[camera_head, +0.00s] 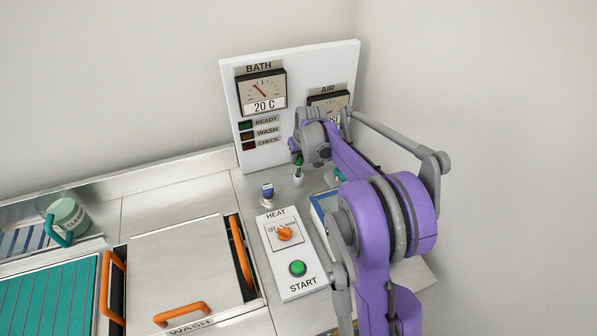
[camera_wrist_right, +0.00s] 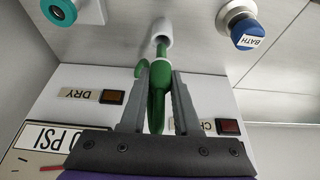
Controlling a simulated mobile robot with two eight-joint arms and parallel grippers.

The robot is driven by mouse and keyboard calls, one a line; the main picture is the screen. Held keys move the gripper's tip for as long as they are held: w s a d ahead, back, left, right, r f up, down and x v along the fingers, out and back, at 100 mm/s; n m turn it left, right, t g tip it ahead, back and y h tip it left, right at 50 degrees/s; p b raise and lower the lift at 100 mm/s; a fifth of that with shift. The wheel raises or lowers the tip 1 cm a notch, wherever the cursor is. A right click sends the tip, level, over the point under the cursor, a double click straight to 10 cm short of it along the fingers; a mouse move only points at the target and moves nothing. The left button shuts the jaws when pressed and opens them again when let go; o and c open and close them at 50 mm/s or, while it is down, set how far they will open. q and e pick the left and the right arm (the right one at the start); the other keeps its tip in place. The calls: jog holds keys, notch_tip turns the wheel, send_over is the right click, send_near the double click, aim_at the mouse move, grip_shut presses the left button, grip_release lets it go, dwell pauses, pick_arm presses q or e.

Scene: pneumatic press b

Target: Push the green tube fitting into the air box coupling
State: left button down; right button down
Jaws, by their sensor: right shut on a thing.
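The green tube fitting (camera_wrist_right: 157,98) is between the two fingers of my right gripper (camera_wrist_right: 155,85) in the right wrist view, and the gripper is shut on it. Its narrow green end reaches the mouth of a white cylinder (camera_wrist_right: 160,33) on the bench; how deep it sits I cannot tell. In the head view a little of the green fitting (camera_head: 299,160) shows above the white cylinder (camera_head: 298,178). I cannot tell for certain which part is the air box coupling. My right arm hides much of that area. My left gripper is not in view.
A blue BATH knob (camera_wrist_right: 247,32) and a teal ring-shaped part (camera_wrist_right: 59,11) flank the cylinder. The gauge panel (camera_head: 232,103) stands close behind. The HEAT and START control box (camera_head: 292,285) and the lidded wash bath (camera_head: 185,265) are to the left.

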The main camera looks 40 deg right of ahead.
jog(key=shift+r+p, duration=1.1)
jog(key=shift+r, duration=1)
